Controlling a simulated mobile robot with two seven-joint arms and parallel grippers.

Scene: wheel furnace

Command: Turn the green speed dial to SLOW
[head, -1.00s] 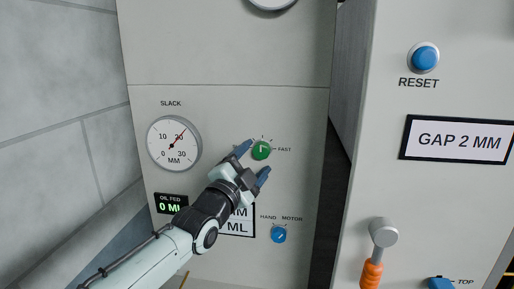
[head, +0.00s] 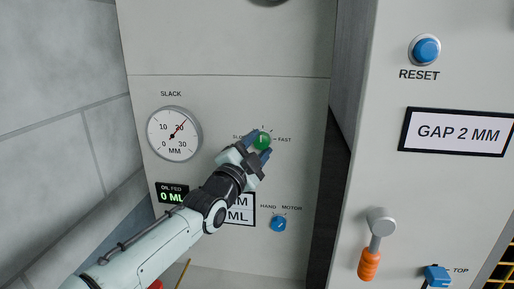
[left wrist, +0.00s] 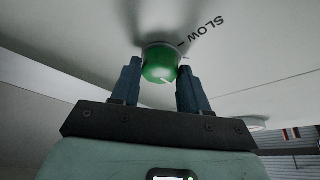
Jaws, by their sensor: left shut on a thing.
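The green speed dial (head: 262,141) sits on the grey panel, with FAST to its right and a partly covered SLOW label to its left. My left gripper (head: 259,143) is at the dial, its blue fingers on either side of it and shut on it. In the left wrist view the green dial (left wrist: 161,65) stands between the two fingers (left wrist: 160,83), with the SLOW label (left wrist: 207,30) beside it. A white mark shows on the dial's face in the wrist view. My right gripper is not in view.
The slack gauge (head: 174,134) is left of the dial. The blue hand/motor knob (head: 279,223) is below it. Right of a dark gap, another cabinet carries a blue reset button (head: 426,50), an orange-handled lever (head: 369,262) and a blue switch (head: 437,275).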

